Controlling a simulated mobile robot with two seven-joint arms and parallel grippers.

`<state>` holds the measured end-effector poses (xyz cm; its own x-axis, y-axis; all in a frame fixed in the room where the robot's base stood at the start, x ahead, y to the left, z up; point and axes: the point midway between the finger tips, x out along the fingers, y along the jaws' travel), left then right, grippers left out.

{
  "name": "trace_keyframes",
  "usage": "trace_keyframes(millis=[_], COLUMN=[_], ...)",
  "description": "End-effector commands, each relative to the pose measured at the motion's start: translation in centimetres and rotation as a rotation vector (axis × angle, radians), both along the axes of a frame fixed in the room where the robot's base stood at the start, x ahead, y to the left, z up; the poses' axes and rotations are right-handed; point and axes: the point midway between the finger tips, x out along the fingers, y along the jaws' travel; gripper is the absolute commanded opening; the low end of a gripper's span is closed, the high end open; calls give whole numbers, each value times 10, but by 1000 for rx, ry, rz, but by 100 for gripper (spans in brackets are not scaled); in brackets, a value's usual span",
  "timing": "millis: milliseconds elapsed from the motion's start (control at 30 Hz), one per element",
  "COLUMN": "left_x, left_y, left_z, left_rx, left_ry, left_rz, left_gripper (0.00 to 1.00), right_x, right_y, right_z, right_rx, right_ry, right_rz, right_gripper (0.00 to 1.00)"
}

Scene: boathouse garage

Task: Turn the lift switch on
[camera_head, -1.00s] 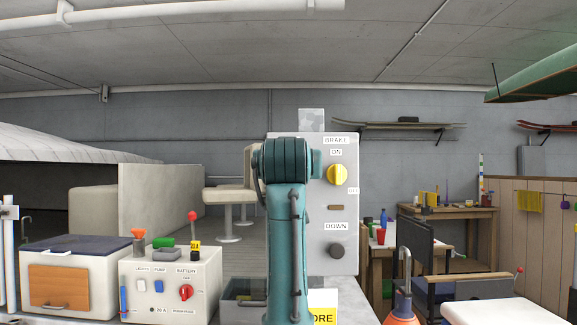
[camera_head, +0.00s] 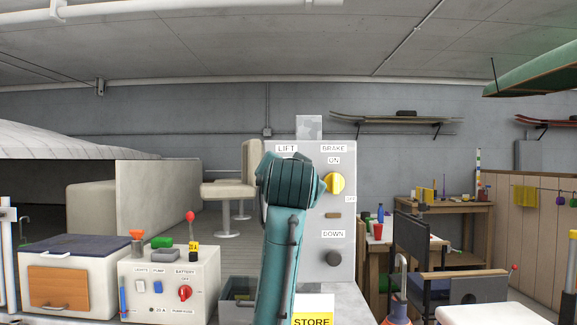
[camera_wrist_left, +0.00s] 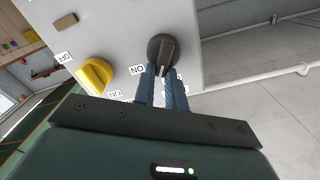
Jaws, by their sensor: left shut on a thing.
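The grey-white control panel (camera_head: 340,235) stands in the middle of the head view, with a LIFT label (camera_head: 286,149) at its upper left. My left arm covers the part below that label. In the left wrist view a black rotary knob (camera_wrist_left: 161,46) sits on the panel (camera_wrist_left: 118,20), with an ON label (camera_wrist_left: 137,70) beside it. My left gripper (camera_wrist_left: 164,74) is shut on this knob, one blue finger on each side of its grip. The knob's exact pointing direction is unclear. My right gripper is in neither view.
A yellow BRAKE knob (camera_head: 335,183) is close to the right of my arm; it also shows in the left wrist view (camera_wrist_left: 95,75). A dark DOWN knob (camera_head: 334,258) sits lower. A battery box (camera_head: 205,268) with switches stands left.

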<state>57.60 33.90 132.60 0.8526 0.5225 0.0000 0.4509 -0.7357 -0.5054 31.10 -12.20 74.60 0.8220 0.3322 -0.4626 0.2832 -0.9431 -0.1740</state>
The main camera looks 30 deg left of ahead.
Motion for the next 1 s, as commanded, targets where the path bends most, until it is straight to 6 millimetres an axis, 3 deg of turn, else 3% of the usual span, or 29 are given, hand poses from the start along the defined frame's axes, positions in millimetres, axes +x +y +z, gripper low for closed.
trace_keyframes(millis=[700,1000], left_x=[4,5], left_y=[-6,-7], left_z=[-5,-10], left_rx=[581,772], left_ry=[359,475], left_rz=[0,0], left_gripper=[0,0], right_x=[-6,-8], right_y=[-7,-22], right_z=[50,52], right_rx=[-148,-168], right_ry=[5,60], right_rz=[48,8], right_gripper=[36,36])
